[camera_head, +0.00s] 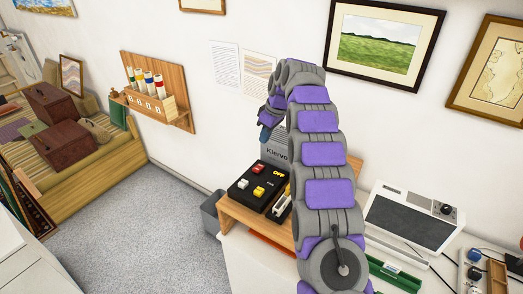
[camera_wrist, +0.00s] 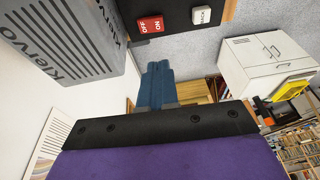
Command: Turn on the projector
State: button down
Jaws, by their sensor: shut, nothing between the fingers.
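A grey box marked "Klervo" (camera_head: 275,153), with slotted vents, stands behind the arm; it fills the upper left of the wrist view (camera_wrist: 70,38). I cannot tell for certain that it is the projector. In front of it lies a black control panel (camera_head: 240,195) with a red switch (camera_head: 258,169), a white switch (camera_head: 243,184) and a yellow one (camera_head: 258,190). In the wrist view the red switch (camera_wrist: 150,24) reads OFF and ON. My gripper (camera_wrist: 157,88) has blue fingers, shut and empty, apart from the switches.
A second black unit with a yellow part (camera_head: 283,203) sits right of the panel on a wooden stand (camera_head: 232,212). A white device with a dark panel (camera_head: 410,222) stands to the right. A grey bin (camera_head: 211,213) is on the floor. Framed prints hang behind.

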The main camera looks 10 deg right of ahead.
jog(key=b, duration=0.2)
send_over(256, 169)
jog(key=d, duration=0.1)
jog(key=f, duration=1.1)
jog(key=shift+s+f, duration=0.2)
jog(key=shift+s, duration=0.05)
jog(key=shift+b+x, duration=0.4)
jog(key=shift+x, duration=0.35)
jog(key=shift+s, duration=0.2)
jog(key=shift+s+a+f+h+b, duration=0.1)
jog(key=shift+s+f+h+b, duration=0.15)
jog(key=shift+f+h+b, duration=0.15)
jog(key=shift+w+t, duration=0.1)
jog(key=shift+t, duration=0.3)
jog(key=shift+w+d+r+p, duration=0.25)
jog(key=shift+w+d+p, duration=0.25)
jog(key=shift+w+d, duration=0.1)
